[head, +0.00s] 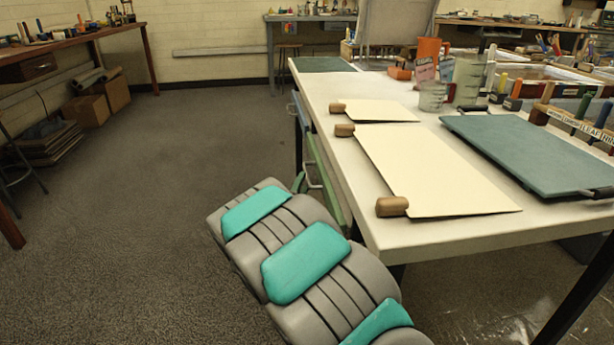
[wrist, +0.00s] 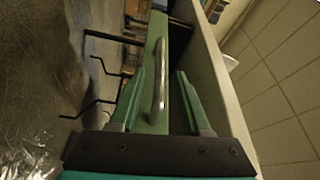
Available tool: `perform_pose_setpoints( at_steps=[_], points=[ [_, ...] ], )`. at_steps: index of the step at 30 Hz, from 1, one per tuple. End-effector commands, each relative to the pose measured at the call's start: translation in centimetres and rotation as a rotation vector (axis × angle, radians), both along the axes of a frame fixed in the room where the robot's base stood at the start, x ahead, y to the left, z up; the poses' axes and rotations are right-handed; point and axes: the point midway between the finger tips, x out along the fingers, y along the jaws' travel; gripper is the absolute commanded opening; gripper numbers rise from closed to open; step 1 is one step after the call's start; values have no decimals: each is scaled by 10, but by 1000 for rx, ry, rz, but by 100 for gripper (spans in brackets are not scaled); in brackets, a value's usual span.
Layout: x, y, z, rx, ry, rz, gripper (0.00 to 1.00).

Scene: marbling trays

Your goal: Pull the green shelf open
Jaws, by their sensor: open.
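The green shelf (head: 327,186) is under the long edge of the white table in the head view, partly hidden behind my arm. Its green front (wrist: 151,55) runs up the middle of the wrist view. A silver bar handle (wrist: 159,82) stands out from that front. My gripper (wrist: 160,72) is open, with one green finger on each side of the handle. The handle shows between the fingers, and neither finger appears to press on it. In the head view my arm hides most of the gripper.
The white table (head: 350,185) carries cream sheets with wooden rollers (head: 392,206), a teal board (head: 530,150) and a measuring jug (head: 433,96). A blue shelf front (head: 301,110) is farther along the same side. Open floor (head: 150,220) lies to the left.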

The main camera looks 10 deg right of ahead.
Motion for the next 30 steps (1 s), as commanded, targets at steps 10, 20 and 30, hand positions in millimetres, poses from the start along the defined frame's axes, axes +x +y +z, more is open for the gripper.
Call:
perform_pose_setpoints(
  at_steps=[10, 20, 30],
  points=[
    [40, -17, 3, -2, 3, -1, 47],
    [50, -20, 3, 0, 3, 2, 47],
    [49, -20, 3, -1, 4, 1, 25]
  ],
)
